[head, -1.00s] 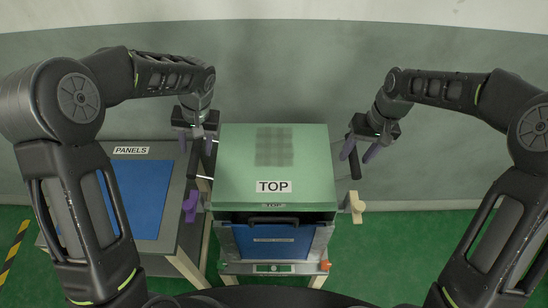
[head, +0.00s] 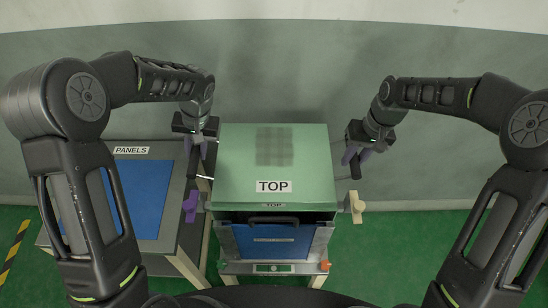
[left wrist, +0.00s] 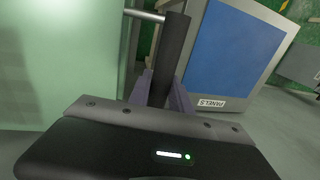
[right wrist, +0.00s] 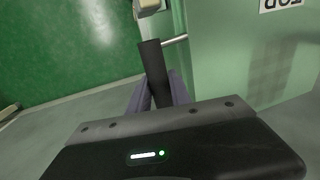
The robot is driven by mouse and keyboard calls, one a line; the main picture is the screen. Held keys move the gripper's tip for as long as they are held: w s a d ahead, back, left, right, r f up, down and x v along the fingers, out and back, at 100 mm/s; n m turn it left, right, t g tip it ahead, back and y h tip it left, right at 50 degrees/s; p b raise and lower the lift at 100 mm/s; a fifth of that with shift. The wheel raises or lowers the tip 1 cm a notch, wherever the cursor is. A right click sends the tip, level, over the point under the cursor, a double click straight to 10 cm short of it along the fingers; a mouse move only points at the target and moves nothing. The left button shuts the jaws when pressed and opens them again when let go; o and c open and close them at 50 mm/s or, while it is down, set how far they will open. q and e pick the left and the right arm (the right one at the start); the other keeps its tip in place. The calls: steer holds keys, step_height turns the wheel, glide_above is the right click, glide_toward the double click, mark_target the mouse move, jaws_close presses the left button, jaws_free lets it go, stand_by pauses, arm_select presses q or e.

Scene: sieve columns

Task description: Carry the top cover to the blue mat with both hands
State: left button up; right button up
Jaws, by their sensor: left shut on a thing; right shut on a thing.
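The green top cover (head: 232,165), labelled TOP, sits on the cabinet in the head view. A dark bar handle stands off each side on metal posts. My left gripper (head: 200,149) is shut on the left handle (left wrist: 174,48), which rises between its fingers in the left wrist view. My right gripper (head: 355,160) is shut on the right handle (right wrist: 152,60), seen between its fingers in the right wrist view. The blue mat (head: 140,200) lies on the side table at the left, partly hidden by my left arm.
The side table (head: 186,235) with a PANELS label stands close to the cabinet. A purple clamp (head: 191,204) and a cream clamp (head: 353,205) stick out at the cabinet's sides. A blue front panel (head: 270,241) with a black handle sits below the cover. The floor at the right is clear.

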arm_select(q)
jaws_close()
arm_select(e)
jaws_close()
arm_select(q)
steer(key=shift+w+r, duration=0.1)
steer(key=shift+r, duration=0.05)
arm_select(e)
steer(key=shift+w+r, duration=0.1)
steer(key=shift+r, duration=0.05)
stand_by(0.3)
